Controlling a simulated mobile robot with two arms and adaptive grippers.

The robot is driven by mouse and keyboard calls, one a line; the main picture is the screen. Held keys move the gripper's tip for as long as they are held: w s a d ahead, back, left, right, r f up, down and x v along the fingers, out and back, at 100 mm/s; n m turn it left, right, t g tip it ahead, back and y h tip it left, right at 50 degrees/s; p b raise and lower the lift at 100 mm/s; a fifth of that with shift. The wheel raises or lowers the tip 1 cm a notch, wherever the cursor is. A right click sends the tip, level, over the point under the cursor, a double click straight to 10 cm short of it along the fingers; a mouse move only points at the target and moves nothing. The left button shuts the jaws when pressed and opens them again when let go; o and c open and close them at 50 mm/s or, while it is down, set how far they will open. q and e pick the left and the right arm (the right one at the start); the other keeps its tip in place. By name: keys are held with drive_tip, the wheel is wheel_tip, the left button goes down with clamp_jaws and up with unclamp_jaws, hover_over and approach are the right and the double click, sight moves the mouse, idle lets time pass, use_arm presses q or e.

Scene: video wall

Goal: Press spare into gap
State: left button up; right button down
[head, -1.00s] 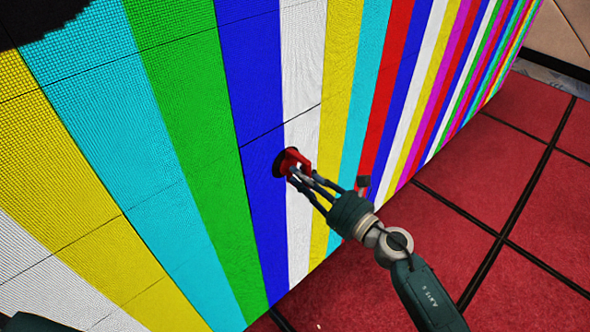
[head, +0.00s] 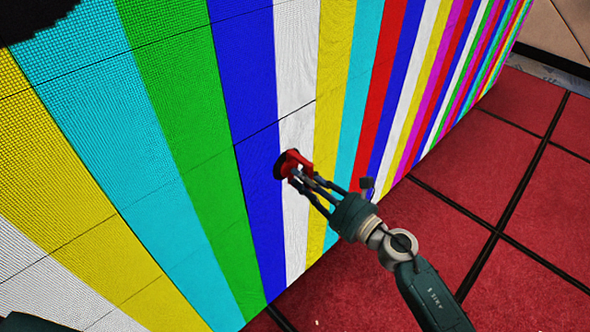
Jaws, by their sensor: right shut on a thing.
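My right gripper (head: 300,178) is shut on a red-handled suction cup (head: 297,160). The cup's dark round pad faces the striped video wall (head: 190,110). It appears at or very close to the wall over the blue and white stripes, just below a seam; contact cannot be told for certain. No open gap shows in the wall around the cup, and I cannot pick out the spare panel's outline from the others. My left gripper is not seen clearly; only a dark bit shows at the bottom left corner.
The wall runs from the lower left to the far upper right. Red floor tiles (head: 510,210) with dark joints lie free at the right. A beige wall (head: 560,35) stands at the upper right. A black shape (head: 30,15) covers the top left corner; I cannot tell what it is.

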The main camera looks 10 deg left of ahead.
drive_tip(key=shift+v, duration=2.85)
drive_tip(key=c, duration=2.2)
unclamp_jaws()
clamp_jaws()
